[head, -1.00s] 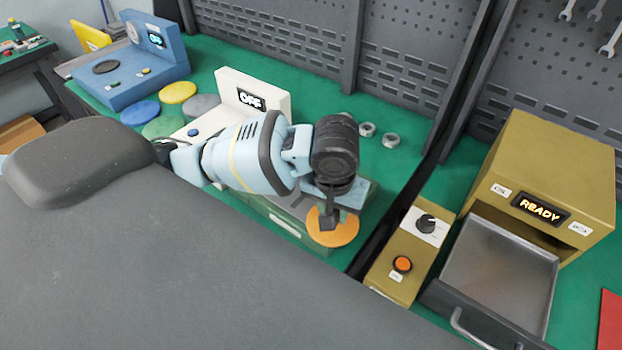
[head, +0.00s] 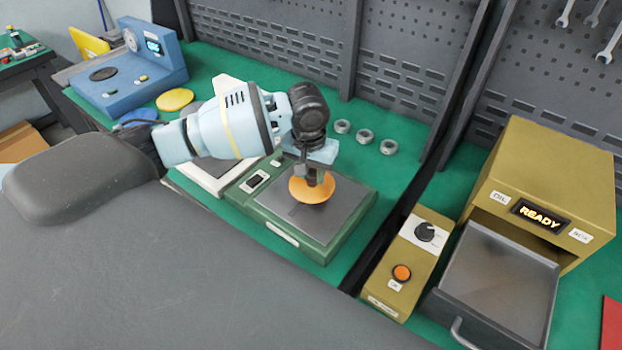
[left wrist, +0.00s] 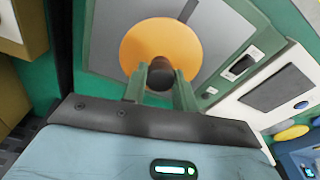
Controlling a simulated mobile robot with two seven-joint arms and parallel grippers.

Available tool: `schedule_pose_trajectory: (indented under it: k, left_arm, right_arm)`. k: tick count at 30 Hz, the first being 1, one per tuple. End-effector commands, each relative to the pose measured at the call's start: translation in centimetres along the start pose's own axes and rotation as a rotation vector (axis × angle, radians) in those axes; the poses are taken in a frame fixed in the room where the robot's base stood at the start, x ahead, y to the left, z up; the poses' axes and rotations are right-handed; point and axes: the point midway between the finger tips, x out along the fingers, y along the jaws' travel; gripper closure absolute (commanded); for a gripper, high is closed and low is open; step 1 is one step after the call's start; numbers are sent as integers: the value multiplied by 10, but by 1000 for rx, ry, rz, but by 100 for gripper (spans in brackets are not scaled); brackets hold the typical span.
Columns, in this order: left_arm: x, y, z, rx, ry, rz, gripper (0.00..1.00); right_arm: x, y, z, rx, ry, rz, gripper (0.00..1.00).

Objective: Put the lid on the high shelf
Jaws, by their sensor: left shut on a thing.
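The lid (head: 310,191) is an orange disc with a dark knob (left wrist: 172,79). My left gripper (head: 313,176) is shut on the knob, and the lid is over the grey plate of a green device (head: 335,239) in the head view; the gap beneath is hard to judge. In the left wrist view the lid (left wrist: 148,42) lies beyond the two green fingers (left wrist: 160,82), which are on either side of the knob. My right gripper is not in view. I cannot make out a high shelf in these frames.
Three metal nuts (head: 364,136) lie behind the green device. A mustard control box (head: 408,262) and a mustard oven-like unit reading READY (head: 560,180) with an open drawer (head: 497,280) stand right. A blue device (head: 130,78) and coloured discs (head: 175,100) are left. Pegboard panels (head: 400,75) stand behind.

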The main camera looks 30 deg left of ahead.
Motion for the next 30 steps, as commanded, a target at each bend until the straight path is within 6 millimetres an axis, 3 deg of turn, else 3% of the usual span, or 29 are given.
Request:
schedule_pose_trajectory:
  k: [2, 9, 22, 23, 27, 30]
  left_arm:
    - [3, -8, -9, -6, 1, -2, 100]
    - [34, -6, -3, -2, 3, -1, 100]
    - [38, -5, -2, -2, 4, 0, 100]
    - [39, -5, -2, -2, 3, -1, 71]
    - [39, -6, -2, -2, 3, -1, 52]
    - [39, -6, -2, -2, 2, -1, 50]
  right_arm:
    - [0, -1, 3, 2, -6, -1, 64]
    - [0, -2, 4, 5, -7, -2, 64]
    - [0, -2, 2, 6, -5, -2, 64]
    - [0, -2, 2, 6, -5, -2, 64]
    - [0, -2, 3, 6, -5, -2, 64]
    - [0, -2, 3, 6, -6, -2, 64]
